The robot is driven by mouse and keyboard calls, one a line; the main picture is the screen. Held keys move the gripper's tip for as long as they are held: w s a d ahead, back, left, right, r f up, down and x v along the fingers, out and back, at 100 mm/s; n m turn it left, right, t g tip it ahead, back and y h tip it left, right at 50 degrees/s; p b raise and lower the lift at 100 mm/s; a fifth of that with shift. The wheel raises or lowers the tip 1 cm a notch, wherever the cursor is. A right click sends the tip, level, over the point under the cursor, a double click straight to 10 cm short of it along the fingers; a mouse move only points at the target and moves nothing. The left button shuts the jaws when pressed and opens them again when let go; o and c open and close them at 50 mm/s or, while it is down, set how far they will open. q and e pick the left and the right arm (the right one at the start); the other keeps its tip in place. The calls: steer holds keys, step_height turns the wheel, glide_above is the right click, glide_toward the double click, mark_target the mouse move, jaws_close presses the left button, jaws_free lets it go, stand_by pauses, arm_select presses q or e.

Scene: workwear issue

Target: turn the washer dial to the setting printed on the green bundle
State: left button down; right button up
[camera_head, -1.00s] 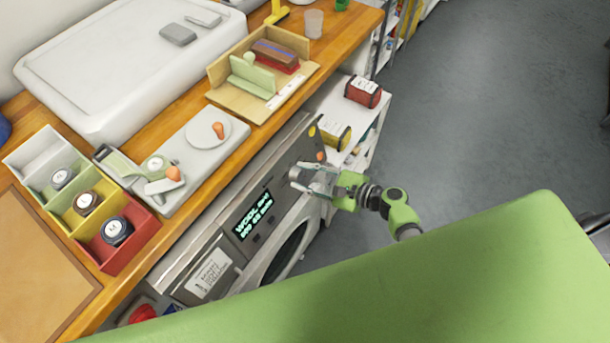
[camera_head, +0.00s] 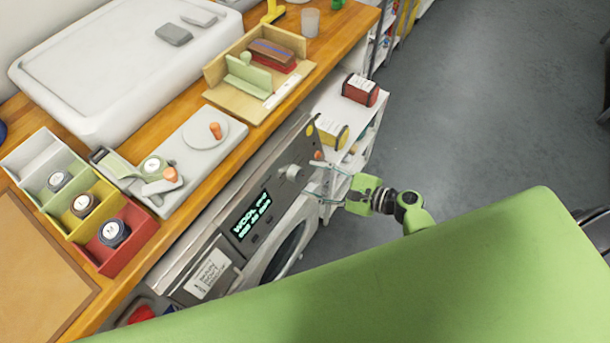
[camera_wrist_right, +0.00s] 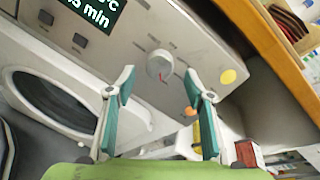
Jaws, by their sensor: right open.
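The washer dial (camera_head: 291,173) is a round light knob on the grey washer panel (camera_head: 228,213). In the right wrist view the dial (camera_wrist_right: 160,65) has a red mark at its lower edge. The lit display (camera_head: 251,215) reads WOOL on its top line; the rest is hard to read. My right gripper (camera_head: 320,181) is open and empty, to the right of the dial and apart from it. In the right wrist view its fingers (camera_wrist_right: 159,84) stand either side below the dial. I cannot make out a green bundle with print. My left gripper is out of view.
The wooden counter (camera_head: 146,238) edge overhangs the panel. Open floor (camera_head: 470,120) lies to the right.

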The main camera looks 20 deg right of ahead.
steer(key=v, duration=0.8)
